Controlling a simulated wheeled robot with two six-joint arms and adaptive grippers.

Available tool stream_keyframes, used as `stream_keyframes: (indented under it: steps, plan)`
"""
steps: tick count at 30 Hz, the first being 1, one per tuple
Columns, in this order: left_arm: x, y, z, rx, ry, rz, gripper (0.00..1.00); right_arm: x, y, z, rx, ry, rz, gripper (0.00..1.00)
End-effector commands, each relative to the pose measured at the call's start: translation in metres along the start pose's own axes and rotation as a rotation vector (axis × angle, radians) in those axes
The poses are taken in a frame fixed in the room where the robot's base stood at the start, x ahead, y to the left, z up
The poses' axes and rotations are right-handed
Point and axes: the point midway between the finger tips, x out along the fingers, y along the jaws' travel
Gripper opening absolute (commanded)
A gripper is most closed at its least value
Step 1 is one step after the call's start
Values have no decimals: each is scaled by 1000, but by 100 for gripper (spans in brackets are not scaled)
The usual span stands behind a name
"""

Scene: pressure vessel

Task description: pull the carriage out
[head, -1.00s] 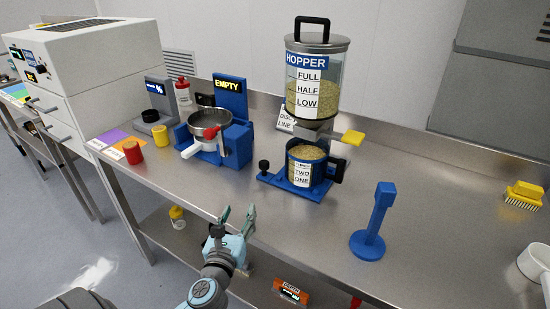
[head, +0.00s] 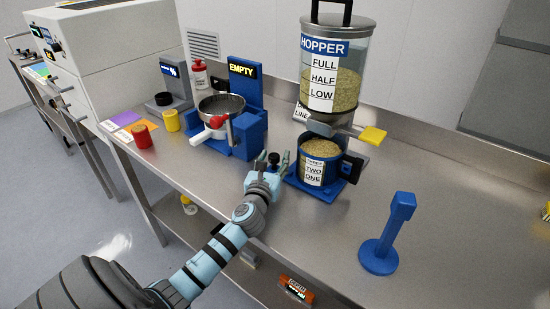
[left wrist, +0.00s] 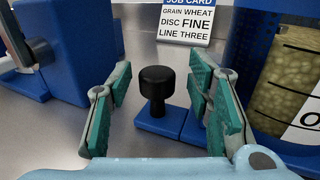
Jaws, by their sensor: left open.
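The blue carriage (head: 325,191) sits on the bench under the clear hopper (head: 333,75) and bears a cup of grain (head: 315,172) with ONE, TWO and THREE marks. Its black knob (head: 273,158) stands upright at its left end. My left gripper (head: 272,167) is open and empty, close in front of the knob. In the left wrist view, the knob (left wrist: 157,82) shows between the two green-padded fingers (left wrist: 160,98), a little beyond them, with a gap on each side. The knob stands on a blue plate (left wrist: 168,124). My right gripper is not in view.
A blue stand (head: 245,130) with an EMPTY display and a metal pan (head: 220,104) stands left of the carriage. A yellow tab (head: 372,136) sticks out below the hopper. A blue post (head: 390,235) stands at the right. The bench between post and carriage is clear.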

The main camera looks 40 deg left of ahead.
Motion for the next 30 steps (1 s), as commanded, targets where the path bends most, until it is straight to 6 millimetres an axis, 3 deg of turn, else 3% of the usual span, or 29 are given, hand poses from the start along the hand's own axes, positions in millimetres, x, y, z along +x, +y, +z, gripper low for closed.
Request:
stream_keyframes:
  steps: [4,12,21,30]
  plan:
    - [15,1,-1,1,0,3,46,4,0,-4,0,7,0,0]
    - [18,1,0,1,1,2,46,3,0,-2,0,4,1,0]
    - [17,1,0,1,0,2,0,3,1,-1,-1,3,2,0]
    - [16,0,0,1,1,-2,0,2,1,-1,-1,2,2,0]
